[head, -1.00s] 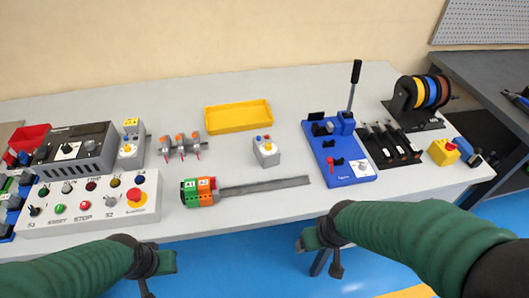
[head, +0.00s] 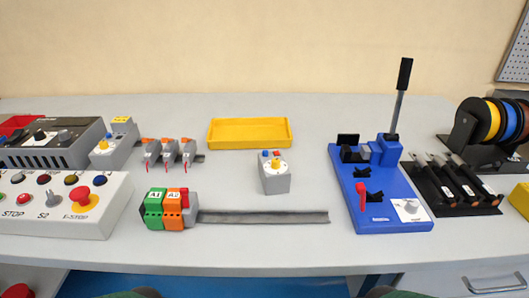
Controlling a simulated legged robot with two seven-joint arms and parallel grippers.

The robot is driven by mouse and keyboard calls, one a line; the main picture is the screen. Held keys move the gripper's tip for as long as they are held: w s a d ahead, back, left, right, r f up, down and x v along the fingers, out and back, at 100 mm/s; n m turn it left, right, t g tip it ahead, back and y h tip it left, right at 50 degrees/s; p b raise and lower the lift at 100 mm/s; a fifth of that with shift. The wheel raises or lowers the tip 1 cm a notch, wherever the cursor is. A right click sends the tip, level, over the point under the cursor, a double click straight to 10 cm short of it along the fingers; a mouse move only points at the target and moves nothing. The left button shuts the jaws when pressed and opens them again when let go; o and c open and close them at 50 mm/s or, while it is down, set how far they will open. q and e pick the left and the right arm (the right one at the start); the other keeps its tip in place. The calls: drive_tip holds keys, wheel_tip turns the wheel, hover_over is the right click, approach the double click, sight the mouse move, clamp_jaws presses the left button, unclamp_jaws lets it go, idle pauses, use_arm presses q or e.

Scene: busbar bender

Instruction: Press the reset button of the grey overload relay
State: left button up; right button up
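A small grey box with a yellow dial, a blue button and a red button on its top, which looks like the overload relay (head: 277,184), stands alone mid-table in the head view. The blue button (head: 265,154) is at its top left and the red button (head: 276,154) beside it. A similar grey unit (head: 117,150) with a yellow top, a blue button and a yellow dial stands at the left, beside a dark-faced grey device. Only slivers of my green arms show at the bottom edge. Neither gripper is visible, and nothing touches the relay.
Terminal blocks (head: 164,210) sit on a grey rail (head: 265,217) in front of the relay. A yellow tray (head: 249,144) lies behind it. The blue bender (head: 350,204), with a tall lever, stands to the right; a control box (head: 88,222) stands left. Table around the relay is clear.

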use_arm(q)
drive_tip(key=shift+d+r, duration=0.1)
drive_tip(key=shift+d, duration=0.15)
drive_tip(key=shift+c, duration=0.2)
